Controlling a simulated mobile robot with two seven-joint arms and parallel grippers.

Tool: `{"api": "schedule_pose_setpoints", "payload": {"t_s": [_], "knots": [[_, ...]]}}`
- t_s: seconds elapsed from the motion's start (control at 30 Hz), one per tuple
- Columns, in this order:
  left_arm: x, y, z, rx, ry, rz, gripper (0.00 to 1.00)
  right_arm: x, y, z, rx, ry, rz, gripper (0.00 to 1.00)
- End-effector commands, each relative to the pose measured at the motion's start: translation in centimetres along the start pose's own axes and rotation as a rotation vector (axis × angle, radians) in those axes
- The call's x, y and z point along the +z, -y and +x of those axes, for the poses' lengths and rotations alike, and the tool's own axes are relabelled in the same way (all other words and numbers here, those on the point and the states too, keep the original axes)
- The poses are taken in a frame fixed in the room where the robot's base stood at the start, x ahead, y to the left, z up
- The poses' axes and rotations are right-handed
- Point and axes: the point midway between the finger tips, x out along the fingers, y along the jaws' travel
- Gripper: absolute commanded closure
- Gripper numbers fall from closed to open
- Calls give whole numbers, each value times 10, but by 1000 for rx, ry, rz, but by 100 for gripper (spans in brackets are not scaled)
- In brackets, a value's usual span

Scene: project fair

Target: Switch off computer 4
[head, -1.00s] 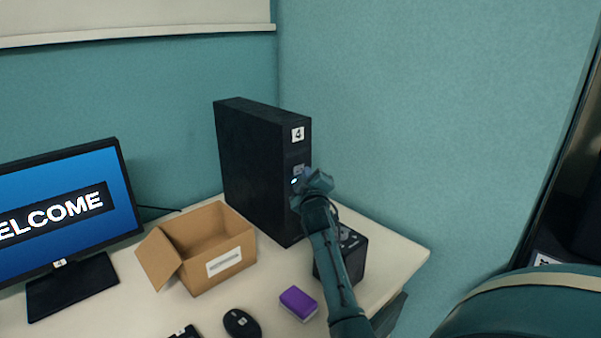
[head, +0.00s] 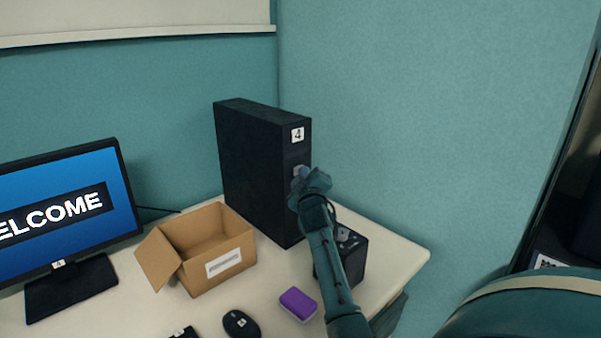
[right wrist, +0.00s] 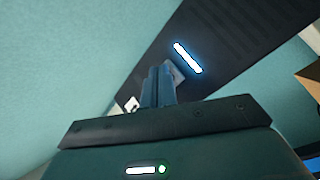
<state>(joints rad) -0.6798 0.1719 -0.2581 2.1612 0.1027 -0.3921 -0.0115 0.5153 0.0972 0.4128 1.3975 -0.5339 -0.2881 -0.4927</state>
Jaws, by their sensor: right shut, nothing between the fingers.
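Computer 4 (head: 250,165) is a tall black tower with a white "4" label (head: 297,134), upright on the desk. My right gripper (head: 302,178) is at its front face, just below the label, and hides part of that face. In the right wrist view the shut fingers (right wrist: 160,80) point at a small grey square button (right wrist: 175,73) on the tower front (right wrist: 215,60), and their tips overlap it. I cannot tell whether they touch it. A lit white-blue bar (right wrist: 187,58) glows beside it. The monitor (head: 62,205) shows "WELCOME" and carries a 4 label.
An open cardboard box (head: 205,250) stands left of the tower. A purple block (head: 298,305) and a black mouse (head: 240,324) lie in front. A dark box (head: 352,255) stands behind my right forearm. Teal walls close in behind and to the right.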

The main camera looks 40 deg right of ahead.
Motion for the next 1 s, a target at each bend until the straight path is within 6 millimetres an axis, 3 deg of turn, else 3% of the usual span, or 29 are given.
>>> {"api": "schedule_pose_setpoints", "payload": {"t_s": [0.53,0.87,1.0], "knots": [[-14,-2,-7,0,-1,0,64,6,-8,-13,-1,0,0,100],[-13,-2,-8,2,3,2,64,7,-8,-14,-1,0,1,100],[-22,-4,-13,2,2,2,64,11,-14,-22,-1,1,0,100]]}}
